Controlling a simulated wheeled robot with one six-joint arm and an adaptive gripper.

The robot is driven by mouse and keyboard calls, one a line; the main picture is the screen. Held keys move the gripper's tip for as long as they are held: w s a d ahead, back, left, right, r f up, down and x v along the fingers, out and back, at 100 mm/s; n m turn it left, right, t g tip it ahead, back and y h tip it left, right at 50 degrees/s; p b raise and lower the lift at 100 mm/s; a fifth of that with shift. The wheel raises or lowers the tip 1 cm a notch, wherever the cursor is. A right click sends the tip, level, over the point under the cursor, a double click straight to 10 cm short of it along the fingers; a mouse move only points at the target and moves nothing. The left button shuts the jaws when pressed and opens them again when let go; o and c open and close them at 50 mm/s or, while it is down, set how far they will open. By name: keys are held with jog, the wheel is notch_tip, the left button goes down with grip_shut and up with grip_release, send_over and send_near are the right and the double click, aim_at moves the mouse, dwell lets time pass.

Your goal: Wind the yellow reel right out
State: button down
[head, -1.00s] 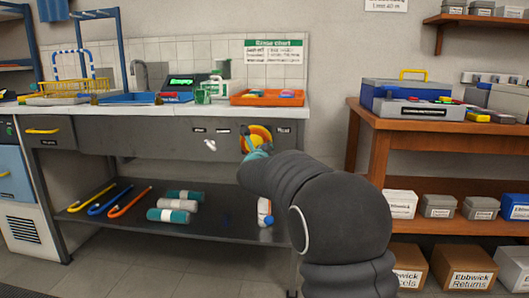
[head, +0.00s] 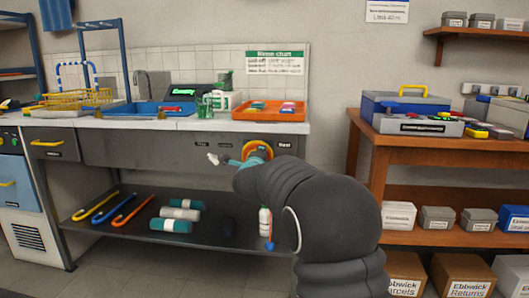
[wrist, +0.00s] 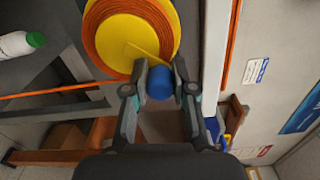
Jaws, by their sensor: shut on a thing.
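The yellow reel (wrist: 135,35) carries wound orange cord or hose and fills the top middle of the wrist view. In the head view the reel (head: 268,149) shows on the bench front, partly hidden by my arm. A thin yellow bar on its face runs towards a blue knob (wrist: 160,84). My gripper (wrist: 160,73) is shut on this knob, one finger on each side, near the reel's lower rim. In the head view its teal fingers show just left of the reel, and the grip itself is hidden. A white nozzle (head: 213,158) sits left of the fingers.
The bench top (head: 150,125) bears an orange tray (head: 271,115) above the reel. The lower shelf (head: 120,232) holds hooked canes, rolls and a white bottle (head: 265,220). A wooden shelf unit (head: 440,158) stands at the right.

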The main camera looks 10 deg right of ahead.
jog(key=shift+w+a+r+n+p, duration=0.2)
jog(key=shift+a+n+p, duration=0.15)
jog(key=shift+n+p, duration=0.65)
jog(key=shift+w+a+r+n+p, duration=0.15)
jog(key=shift+a+n+p, duration=0.35)
jog(key=shift+n, duration=0.9)
jog(key=shift+w+a+r+n+p, duration=0.1)
jog(key=shift+a+r+n+p, duration=0.15)
jog(key=shift+n+p, duration=0.8)
jog(key=shift+f+n, duration=0.1)
jog(key=shift+n, duration=0.25)
jog(key=c, duration=0.9)
grip_release()
jog(key=shift+a, duration=0.1)
jog(key=shift+c, duration=0.2)
jog(key=shift+s, duration=0.1)
jog(key=v, duration=1.2)
